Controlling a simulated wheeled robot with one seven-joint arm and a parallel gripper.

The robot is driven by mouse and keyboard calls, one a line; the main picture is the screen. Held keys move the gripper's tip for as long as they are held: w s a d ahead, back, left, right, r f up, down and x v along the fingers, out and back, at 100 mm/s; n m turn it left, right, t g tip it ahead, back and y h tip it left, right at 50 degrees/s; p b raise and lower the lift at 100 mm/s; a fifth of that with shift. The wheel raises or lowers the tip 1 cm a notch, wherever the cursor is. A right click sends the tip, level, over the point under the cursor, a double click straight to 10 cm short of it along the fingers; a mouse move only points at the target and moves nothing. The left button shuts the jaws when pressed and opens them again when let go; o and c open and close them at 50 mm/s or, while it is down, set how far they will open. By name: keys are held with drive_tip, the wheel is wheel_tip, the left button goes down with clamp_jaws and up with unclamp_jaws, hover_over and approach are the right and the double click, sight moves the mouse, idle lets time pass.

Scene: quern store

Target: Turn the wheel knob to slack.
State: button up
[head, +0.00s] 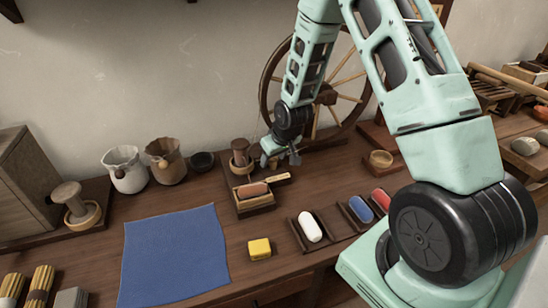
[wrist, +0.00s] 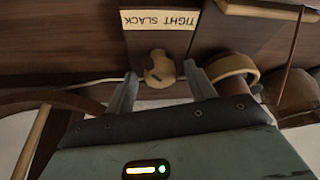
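The wheel knob (wrist: 160,68) is a small tan wooden knob on a dark wood block in the wrist view. A cream label (wrist: 158,20) beside it bears the words TIGHT and SLACK. My gripper (wrist: 161,72) is open, with one finger on each side of the knob and a visible gap on both sides. In the head view my gripper (head: 281,156) is low at the spinning wheel's (head: 268,82) base and hides the knob.
A spool on a stand (head: 240,158) is close left of my gripper. A blue cloth (head: 173,255) and a yellow block (head: 259,249) lie nearer.

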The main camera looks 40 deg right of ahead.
drive_tip(key=shift+s+r, duration=0.15)
drive_tip(key=shift+r, duration=0.35)
drive_tip(key=v, duration=0.4)
drive_tip(key=shift+s, duration=0.4)
drive_tip(key=s+p, duration=0.4)
drive_tip(key=s, duration=0.5)
drive_tip(key=shift+s+r, duration=0.2)
drive_tip(key=shift+r, duration=0.05)
drive_tip(key=shift+s+a+p, duration=0.1)
drive_tip(key=shift+p, duration=0.45)
drive_tip(key=p, duration=0.2)
drive_tip(key=s+p, duration=0.1)
drive_tip(key=p, duration=0.1)
drive_tip(key=shift+s+f+p, duration=0.2)
drive_tip(key=shift+s+p, duration=0.05)
drive_tip(key=shift+p, duration=0.05)
